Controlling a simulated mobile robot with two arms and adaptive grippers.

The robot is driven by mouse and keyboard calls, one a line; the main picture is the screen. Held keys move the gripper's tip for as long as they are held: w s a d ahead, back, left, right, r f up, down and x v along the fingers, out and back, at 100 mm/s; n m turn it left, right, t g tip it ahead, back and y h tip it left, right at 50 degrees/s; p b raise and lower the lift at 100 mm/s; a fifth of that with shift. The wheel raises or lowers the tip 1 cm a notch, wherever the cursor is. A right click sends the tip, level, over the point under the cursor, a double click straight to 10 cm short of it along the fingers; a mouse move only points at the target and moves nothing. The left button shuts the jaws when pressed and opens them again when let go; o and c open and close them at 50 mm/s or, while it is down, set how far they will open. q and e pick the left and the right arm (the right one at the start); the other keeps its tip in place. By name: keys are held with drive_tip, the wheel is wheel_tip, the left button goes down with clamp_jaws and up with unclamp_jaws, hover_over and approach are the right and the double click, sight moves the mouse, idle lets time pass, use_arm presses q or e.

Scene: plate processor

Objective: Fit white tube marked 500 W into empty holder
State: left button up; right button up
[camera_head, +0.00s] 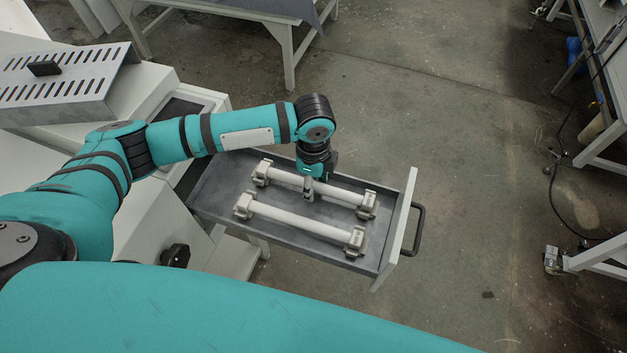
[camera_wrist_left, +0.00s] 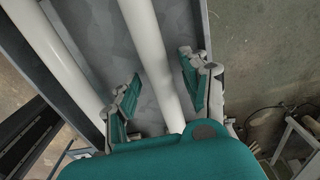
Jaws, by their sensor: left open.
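Two white tubes lie side by side in the open drawer in the head view: a far tube (camera_head: 338,192) and a near tube (camera_head: 295,222). The far tube's ends sit at end holders (camera_head: 367,206), the near tube's at similar holders (camera_head: 355,242). No 500 W mark is legible, and I see no clearly empty holder. My left gripper (camera_head: 309,189) points down at the middle of the far tube. In the left wrist view its open fingers (camera_wrist_left: 160,68) stand either side of one tube (camera_wrist_left: 150,45); the other tube (camera_wrist_left: 50,50) lies to the left. My right gripper is not in view.
The grey drawer (camera_head: 225,187) has a pale front panel (camera_head: 402,218) with a dark handle (camera_head: 418,230). A white machine with a slotted metal cover (camera_head: 60,85) stands left. Benches stand at the back and right. The floor right of the drawer is mostly clear.

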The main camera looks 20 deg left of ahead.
use_arm(q)
wheel_tip(320, 180, up, 13)
drive_tip(key=b, duration=0.2)
drive_tip(key=shift+f, duration=0.15)
idle(0.6)
